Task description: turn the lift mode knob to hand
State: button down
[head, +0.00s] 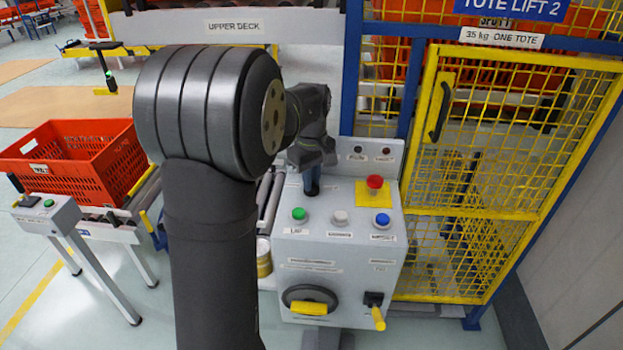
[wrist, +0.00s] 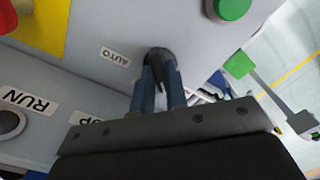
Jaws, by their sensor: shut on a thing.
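The lift mode knob (wrist: 157,55) is a small dark knob on the grey control box (head: 341,260). My gripper (wrist: 160,80) has its two blue-grey fingers shut on the knob in the wrist view. In the head view my gripper (head: 311,181) reaches down to the upper left of the box top, and its fingers cover the knob. A label reading AUTO (wrist: 116,56) lies to the left of the knob in the wrist view. No HAND label can be read. I cannot tell exactly which way the knob points.
Near the gripper are a green button (head: 299,214), a white button (head: 340,217), a blue button (head: 382,220) and a red mushroom button (head: 375,183) on yellow. A yellow mesh gate (head: 490,180) stands at the right, an orange tote (head: 80,160) at the left.

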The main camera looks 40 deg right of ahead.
jog(key=c, duration=1.4)
grip_release()
jog(key=shift+c, duration=0.2)
notch_tip(320, 180, up, 18)
jog(key=shift+f, duration=0.25)
jog(key=shift+f, duration=0.1)
notch_tip(320, 180, down, 17)
jog(key=shift+f, duration=0.2)
jog(key=shift+r, duration=0.15)
